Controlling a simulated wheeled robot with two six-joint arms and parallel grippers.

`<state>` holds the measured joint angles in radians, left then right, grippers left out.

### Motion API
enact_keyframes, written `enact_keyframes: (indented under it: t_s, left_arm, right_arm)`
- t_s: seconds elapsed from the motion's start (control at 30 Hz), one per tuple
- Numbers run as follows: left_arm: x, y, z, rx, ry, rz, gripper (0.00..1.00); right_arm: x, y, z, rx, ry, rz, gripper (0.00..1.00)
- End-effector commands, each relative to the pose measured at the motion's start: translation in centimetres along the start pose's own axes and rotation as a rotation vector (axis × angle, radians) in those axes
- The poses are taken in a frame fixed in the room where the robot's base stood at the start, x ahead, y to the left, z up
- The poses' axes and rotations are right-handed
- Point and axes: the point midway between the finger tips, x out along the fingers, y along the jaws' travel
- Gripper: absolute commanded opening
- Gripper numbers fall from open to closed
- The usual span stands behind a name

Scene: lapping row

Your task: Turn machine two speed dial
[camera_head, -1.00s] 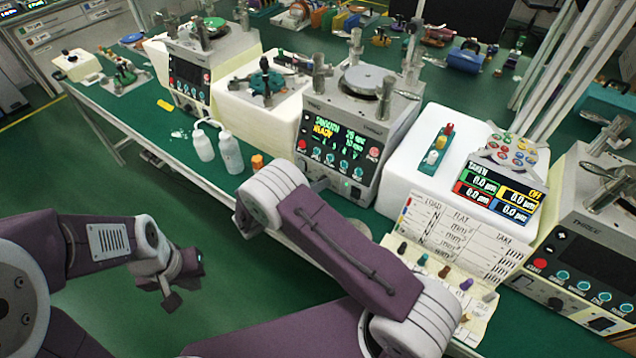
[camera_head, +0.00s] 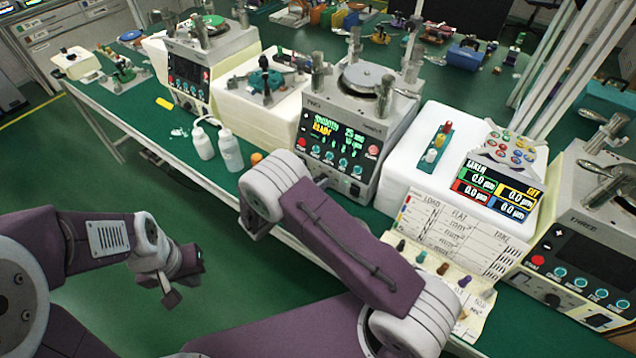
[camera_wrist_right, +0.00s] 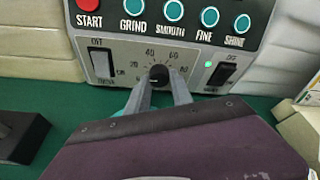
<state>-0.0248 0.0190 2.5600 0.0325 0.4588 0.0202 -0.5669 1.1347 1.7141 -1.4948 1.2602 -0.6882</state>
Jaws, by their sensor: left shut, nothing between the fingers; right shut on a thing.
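Machine two (camera_head: 388,128), marked TWO, stands mid-bench in the head view with its screen lit yellow and green. Its lower panel is partly hidden by my right arm. In the right wrist view the black speed dial (camera_wrist_right: 159,75) sits on a grey panel with a printed number scale. My right gripper (camera_wrist_right: 159,88) is shut on the dial, one finger on each side. Its pointer direction is too small to tell. The right gripper is hidden in the head view. My left gripper (camera_head: 175,297) is shut and empty, over the floor left of the bench.
Rocker switches (camera_wrist_right: 102,63) and (camera_wrist_right: 221,74) flank the dial, with a row of teal buttons (camera_wrist_right: 170,12) above. A dark block (camera_wrist_right: 22,137) lies at lower left. White bottles (camera_head: 230,150) stand on the bench left of machine two. Machine three (camera_head: 590,240) is at right.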

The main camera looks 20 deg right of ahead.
Motion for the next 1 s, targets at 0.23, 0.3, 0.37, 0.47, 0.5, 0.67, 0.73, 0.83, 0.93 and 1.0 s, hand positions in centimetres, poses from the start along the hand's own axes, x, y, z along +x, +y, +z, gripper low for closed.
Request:
enact_keyframes:
  t_s: [0.23, 0.3, 0.37, 0.47, 0.5, 0.67, 0.73, 0.83, 0.93, 1.0]
  left_arm:
    - [0.0, 0.0, 0.0, 0.000, 0.000, 0.000, 0.00]
    - [0.0, 0.0, 0.0, 0.000, 0.000, 0.000, 0.00]
    - [0.0, 0.0, 0.0, 0.000, 0.000, 0.000, 0.00]
    - [0.0, 0.0, 0.0, 0.000, 0.000, 0.000, 0.00]
    - [0.0, 0.0, 0.0, 0.000, 0.000, 0.000, 0.00]
    - [0.1, 0.0, 0.0, 0.000, 0.000, 0.000, 0.00]
    - [0.1, 0.0, 0.0, 0.000, 0.000, 0.000, 0.00]
    - [0.1, 0.0, 0.0, 0.000, 0.000, 0.000, 0.00]
    - [0.1, 0.0, 0.0, 0.000, 0.000, 0.000, 0.00]
    - [0.2, 0.0, 0.0, 0.000, 0.000, 0.000, 0.00]
  right_arm:
    - [0.0, 0.1, 0.1, -0.001, -0.003, 0.002, 0.48]
    - [0.0, 0.1, 0.1, -0.001, -0.002, 0.001, 0.48]
    - [0.0, 0.0, 0.1, -0.001, -0.002, 0.001, 0.48]
    - [0.0, 0.0, 0.1, -0.001, -0.002, 0.001, 0.48]
    - [-0.1, 0.1, 0.1, -0.001, -0.002, 0.001, 0.48]
    - [-2.6, 0.2, 0.1, -0.001, -0.004, 0.007, 0.48]
    - [-4.3, 0.2, 0.1, -0.001, -0.004, 0.006, 0.48]
    - [-6.5, 0.2, 0.1, 0.000, -0.003, 0.006, 0.48]
    - [-8.1, 0.1, 0.1, -0.001, -0.003, 0.004, 0.48]
    - [-8.7, 0.1, 0.1, 0.000, -0.003, 0.003, 0.48]
